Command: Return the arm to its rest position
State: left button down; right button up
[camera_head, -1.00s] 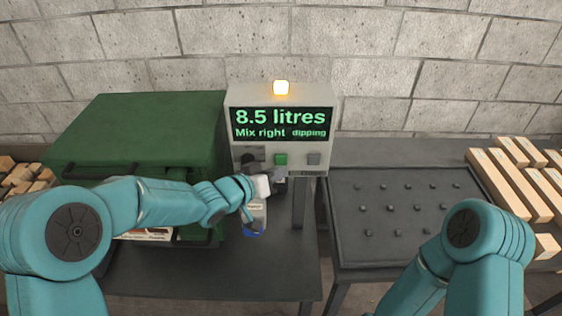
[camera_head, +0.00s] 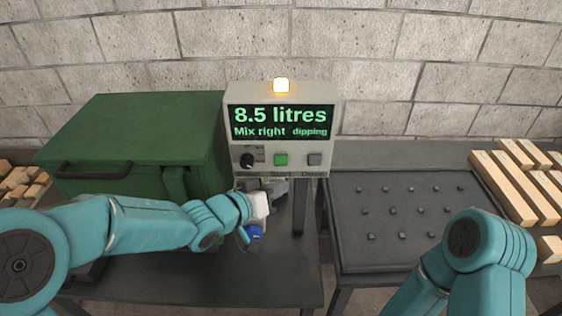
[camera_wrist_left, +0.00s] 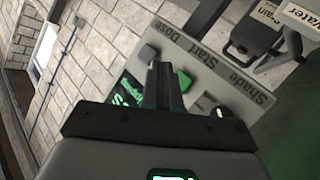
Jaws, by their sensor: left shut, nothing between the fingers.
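My left arm (camera_head: 150,225) reaches in from the left. Its gripper (camera_head: 279,187) is shut and empty, just below the front of the grey control box (camera_head: 230,150). In the left wrist view the closed dark fingers (camera_wrist_left: 165,82) appear in front of the panel, near the green Start button (camera_wrist_left: 184,80); I cannot tell contact there. In the head view the green button (camera_head: 281,160), dark knob (camera_head: 247,160) and grey button (camera_head: 314,159) are all uncovered. My right arm (camera_head: 470,250) is folded at lower right; its gripper is out of frame.
The box's screen (camera_head: 280,122) reads "8.5 litres, Mix right dipping", under a lit amber lamp (camera_head: 281,86). A green lidded container (camera_head: 140,130) stands left. A studded dark tray (camera_head: 400,255) and timber pieces (camera_head: 515,190) lie right.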

dwell(0.3)
pick_arm(q)
jog(key=s+a+f+n+g+y, duration=0.1)
jog(key=s+a+f+n, duration=0.15)
jog(key=f, duration=0.45)
jog(key=s+a+f+n+g+y, duration=0.1)
jog(key=s+a+f, duration=0.15)
jog(key=f, duration=0.45)
jog(key=s+a+f+n+g+y, duration=0.1)
jog(key=a+f+y, duration=0.15)
jog(key=f, duration=0.45)
jog(key=s+a+f+g, duration=0.1)
jog(key=s+f+g, duration=0.2)
jog(key=s+f, duration=0.3)
jog(key=s+a+f+g+y, duration=0.1)
jog(key=s+f+g, duration=0.3)
jog(key=s, duration=1.1)
jog(key=shift+s+a+f+n, duration=0.35)
jog(key=shift+s+a+f, duration=0.05)
jog(key=shift+a+f, duration=0.4)
jog(key=shift+w+y, duration=0.1)
jog(key=shift+y, duration=0.15)
dwell(2.5)
